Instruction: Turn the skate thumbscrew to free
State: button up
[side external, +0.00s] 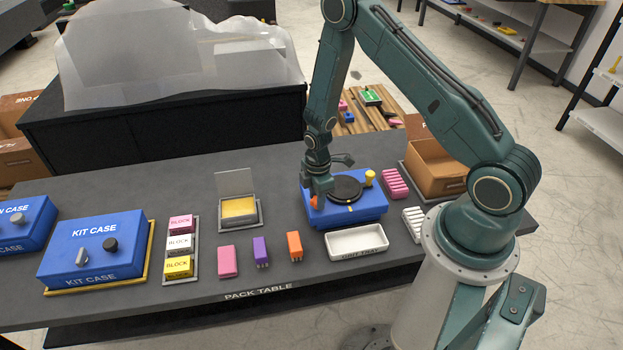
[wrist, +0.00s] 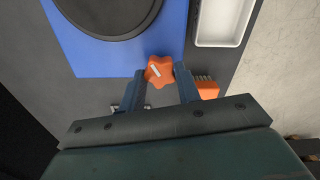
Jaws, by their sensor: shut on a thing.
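The skate (side external: 352,213) is a blue box with a black round disc (side external: 346,188) on top and a yellow knob (side external: 369,177) at its back right. The orange thumbscrew (wrist: 159,72) sits at the skate's edge in the wrist view, a lobed knob with a pale line across it. In the side view the thumbscrew (side external: 314,202) is mostly hidden by my gripper (side external: 317,194). In the wrist view my gripper (wrist: 160,80) has one finger on each side of the thumbscrew and is shut on it.
A white tray (side external: 356,253) stands in front of the skate. Orange (side external: 294,246), purple and pink blocks stand to its left. A pink ribbed piece (side external: 395,183) and a cardboard box (side external: 437,176) are to the right. Blue kit cases (side external: 93,247) are far left.

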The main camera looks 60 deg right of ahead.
jog(key=o, duration=1)
jog(key=shift+r, duration=0.2)
jog(key=shift+r, duration=6.75)
